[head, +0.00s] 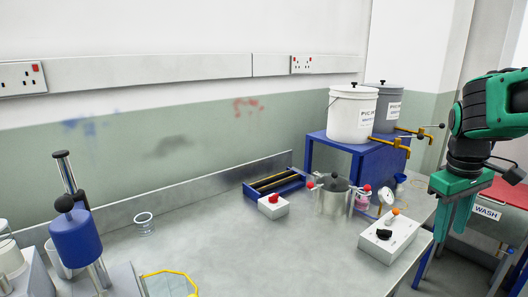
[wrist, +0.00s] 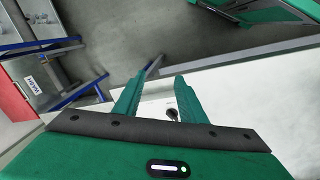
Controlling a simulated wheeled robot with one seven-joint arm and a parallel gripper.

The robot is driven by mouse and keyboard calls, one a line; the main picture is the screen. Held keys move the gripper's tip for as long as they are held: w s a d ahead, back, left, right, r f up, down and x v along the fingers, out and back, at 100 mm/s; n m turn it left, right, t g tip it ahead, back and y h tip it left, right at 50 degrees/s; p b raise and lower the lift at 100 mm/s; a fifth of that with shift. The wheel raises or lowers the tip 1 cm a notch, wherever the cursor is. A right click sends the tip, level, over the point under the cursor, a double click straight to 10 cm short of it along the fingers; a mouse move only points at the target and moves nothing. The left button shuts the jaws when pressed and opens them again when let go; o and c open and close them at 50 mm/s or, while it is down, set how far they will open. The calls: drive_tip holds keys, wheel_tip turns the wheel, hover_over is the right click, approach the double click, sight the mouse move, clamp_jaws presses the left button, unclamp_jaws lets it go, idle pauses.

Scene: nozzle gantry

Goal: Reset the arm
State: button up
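My arm (head: 485,110) is green and black and reaches in from the right edge of the head view. My gripper (head: 449,230) points downward beside the right end of the bench, with no object seen in it. In the wrist view my gripper (wrist: 159,82) shows two green fingers with a clear gap between them. Behind the gap are a pale surface and a small dark round part, apart from the fingers as far as I can tell.
The grey bench (head: 230,240) has a clear middle. A control box (head: 388,237), a metal pot (head: 333,195) and a blue stand (head: 345,155) bearing two buckets are near my gripper. A blue cylinder (head: 77,238) stands left. A red-topped wash station (head: 487,212) is at right.

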drive_tip(key=s+f+m+y, duration=0.1)
drive_tip(key=s+f+m, duration=0.2)
drive_tip(key=s, duration=0.7)
drive_tip(key=s+a+f+m, duration=0.1)
drive_tip(key=s+f+m, duration=0.3)
drive_tip(key=s, duration=0.5)
drive_tip(key=shift+s+a+f+m+g+y, duration=0.2)
drive_tip(key=shift+s+m+g+y, duration=0.15)
drive_tip(key=shift+m, duration=0.65)
drive_tip(key=shift+w+d+f, duration=0.1)
drive_tip(key=shift+w+f, duration=0.15)
drive_tip(key=shift+w, duration=0.4)
